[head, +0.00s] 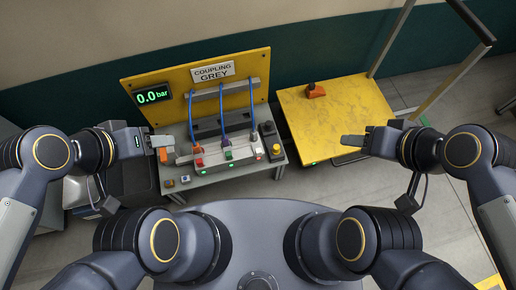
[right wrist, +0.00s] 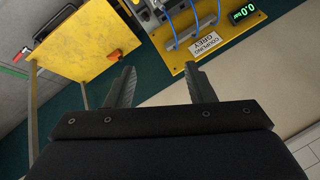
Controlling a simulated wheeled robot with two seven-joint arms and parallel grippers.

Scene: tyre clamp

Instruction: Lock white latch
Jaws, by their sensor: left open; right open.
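A grey bench (head: 225,174) carries a row of coupling units with red, green and pale coloured parts. The pale part (head: 258,151) is at the right of the row; I cannot tell at this size whether it is the white latch or how it is set. Blue hoses (head: 223,110) run down to the units. My left gripper (head: 158,146) is open at the bench's left end, close to an orange part (head: 163,155); contact is unclear. My right gripper (head: 358,137) is open and empty, right of the bench; its spread fingers show in the right wrist view (right wrist: 162,88).
A yellow back panel (head: 190,78) bears a "COUPLING GREY" sign (head: 213,72) and a display (head: 153,95) reading 0.0 bar. A yellow cart (head: 345,112) with an orange-and-black object (head: 315,90) stands to the right. A yellow-topped button (head: 276,149) sits at the bench's right end.

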